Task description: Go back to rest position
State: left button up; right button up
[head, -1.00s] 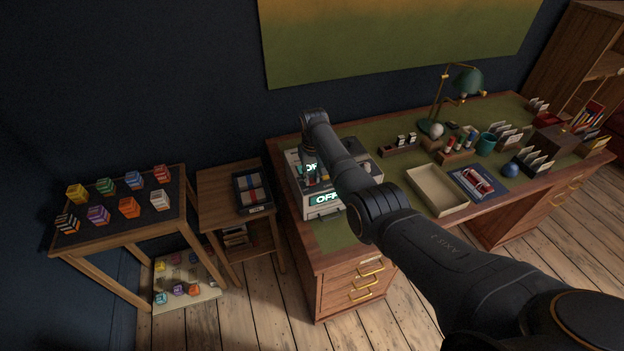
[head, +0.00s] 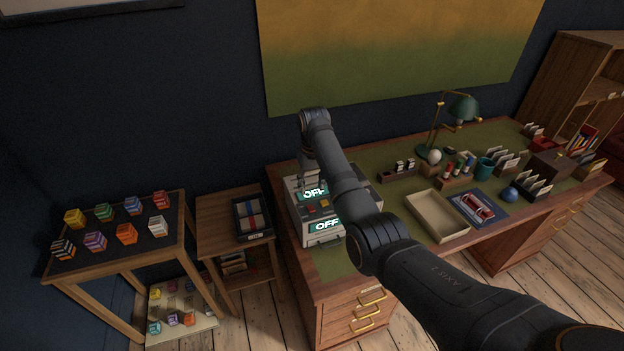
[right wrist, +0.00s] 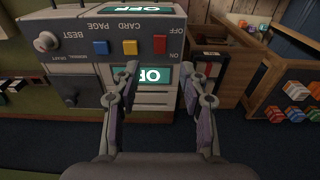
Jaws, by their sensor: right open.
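My right gripper (head: 310,180) is over the left end of the desk, above a grey machine (head: 297,205) with two lit "OFF" displays. In the right wrist view my right gripper (right wrist: 158,85) is open and empty, its two fingers apart in front of the machine's front (right wrist: 85,65). Blue, yellow and red buttons and a knob show on the machine there. In the head view my right arm reaches in from the lower right and hides part of the machine and desk. My left gripper is not in view.
The desk (head: 400,268) carries a beige tray (head: 437,216), a green lamp (head: 463,108), card holders and small items. A side table (head: 205,208) with a dark tray and a stand (head: 125,250) with several coloured cubes are at the left. Wooden floor lies in front.

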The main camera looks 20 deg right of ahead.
notch_tip(320, 180, up, 3)
jog(key=shift+s+r, duration=0.1)
dwell(0.4)
